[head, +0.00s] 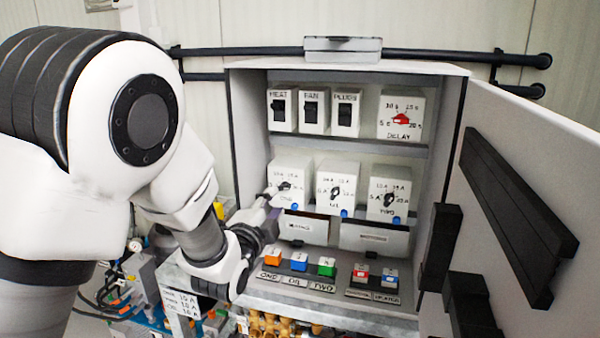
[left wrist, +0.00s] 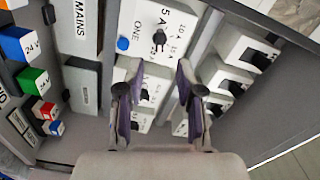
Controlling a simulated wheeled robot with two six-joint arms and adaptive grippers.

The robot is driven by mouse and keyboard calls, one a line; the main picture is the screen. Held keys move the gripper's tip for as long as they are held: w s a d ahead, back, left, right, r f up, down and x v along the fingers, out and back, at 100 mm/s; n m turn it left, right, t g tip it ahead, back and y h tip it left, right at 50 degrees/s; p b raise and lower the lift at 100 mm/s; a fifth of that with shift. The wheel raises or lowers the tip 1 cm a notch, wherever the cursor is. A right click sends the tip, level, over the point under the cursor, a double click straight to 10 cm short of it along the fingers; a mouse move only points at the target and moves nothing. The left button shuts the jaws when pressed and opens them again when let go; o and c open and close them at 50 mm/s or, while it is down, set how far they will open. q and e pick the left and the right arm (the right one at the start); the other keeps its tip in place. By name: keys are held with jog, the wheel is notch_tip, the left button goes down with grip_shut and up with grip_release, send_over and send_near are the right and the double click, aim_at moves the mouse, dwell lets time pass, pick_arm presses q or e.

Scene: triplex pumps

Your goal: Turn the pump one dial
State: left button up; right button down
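The pump one dial (head: 285,186) is a small black knob on a white box marked with amp values, leftmost in the cabinet's middle row. In the left wrist view the dial (left wrist: 159,38) sits on the box labelled ONE, beyond the fingertips. My left gripper (head: 269,194) is just in front of this box and partly covers its lower part. In the left wrist view my left gripper (left wrist: 158,68) has its two fingers apart with nothing held between them. I cannot tell whether a fingertip touches the box. My right gripper is not in view.
The oil dial (head: 335,192) and pump two dial (head: 389,199) are to the right. HEAT, FAN and PLUGS switches (head: 311,108) and a red DELAY dial (head: 401,119) are above. Coloured buttons (head: 299,262) are below. The open cabinet door (head: 530,150) bounds the right side.

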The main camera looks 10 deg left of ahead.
aim_at(283, 189)
pick_arm(q)
jog(key=w+p, duration=0.3)
jog(key=w, duration=0.3)
jog(key=shift+w, duration=0.25)
jog(key=shift+w+f, duration=0.15)
jog(key=shift+w, duration=0.15)
jog(key=shift+s, duration=0.2)
jog(key=shift+s+r, duration=0.15)
jog(key=shift+r, duration=0.05)
grip_shut()
